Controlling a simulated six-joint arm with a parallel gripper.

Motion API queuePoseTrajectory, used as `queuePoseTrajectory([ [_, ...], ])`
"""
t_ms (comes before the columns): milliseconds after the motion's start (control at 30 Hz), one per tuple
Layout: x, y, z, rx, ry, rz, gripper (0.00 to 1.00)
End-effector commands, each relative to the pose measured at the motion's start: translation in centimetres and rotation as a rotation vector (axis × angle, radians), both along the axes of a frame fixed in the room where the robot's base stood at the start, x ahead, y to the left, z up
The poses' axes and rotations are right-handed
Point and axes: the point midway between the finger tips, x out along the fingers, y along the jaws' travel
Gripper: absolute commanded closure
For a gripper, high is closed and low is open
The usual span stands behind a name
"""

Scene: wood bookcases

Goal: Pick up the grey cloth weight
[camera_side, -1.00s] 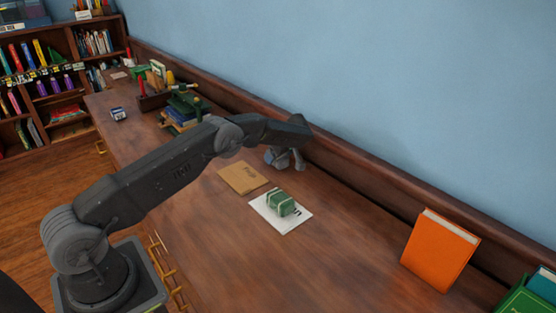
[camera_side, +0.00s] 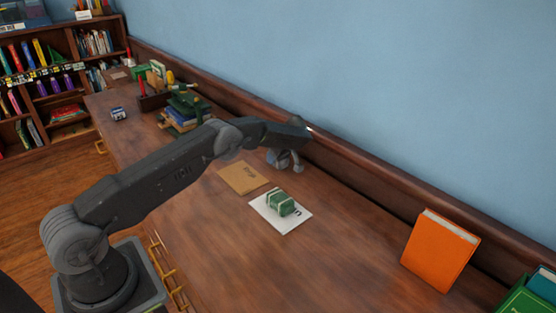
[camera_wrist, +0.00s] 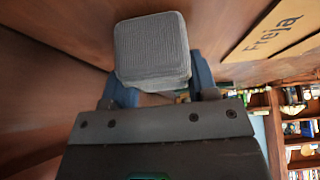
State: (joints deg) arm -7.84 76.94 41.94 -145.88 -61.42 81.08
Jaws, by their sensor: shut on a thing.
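The grey cloth weight (camera_wrist: 152,50) is a small block with a woven texture. In the wrist view it sits between the two fingers of my gripper (camera_wrist: 158,92), which are shut on it. In the side view my gripper (camera_side: 286,162) is low over the back of the desk, near the back ledge. The weight is hard to tell from the grey gripper there. I cannot tell whether it touches the desk.
A brown card (camera_side: 243,177) lies left of my gripper; the wrist view shows "Freja" on it. A green bundle (camera_side: 282,202) rests on a white card (camera_side: 298,221). An orange book (camera_side: 439,250) stands at right. Books and a holder crowd the far end. The front-right desk is clear.

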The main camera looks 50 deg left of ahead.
Motion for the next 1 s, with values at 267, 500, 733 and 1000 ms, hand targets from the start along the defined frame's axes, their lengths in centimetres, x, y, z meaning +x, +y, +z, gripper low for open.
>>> queuePoseTrajectory([
  [267,0.1,0.0,0.2,0.001,-0.004,0.0,0.89],
  [500,0.1,0.0,0.9,0.002,-0.005,-0.001,0.89],
  [733,0.2,0.0,4.5,0.004,-0.009,0.0,0.89],
  [1000,-3.4,3.0,7.1,0.003,-0.004,0.002,0.89],
])
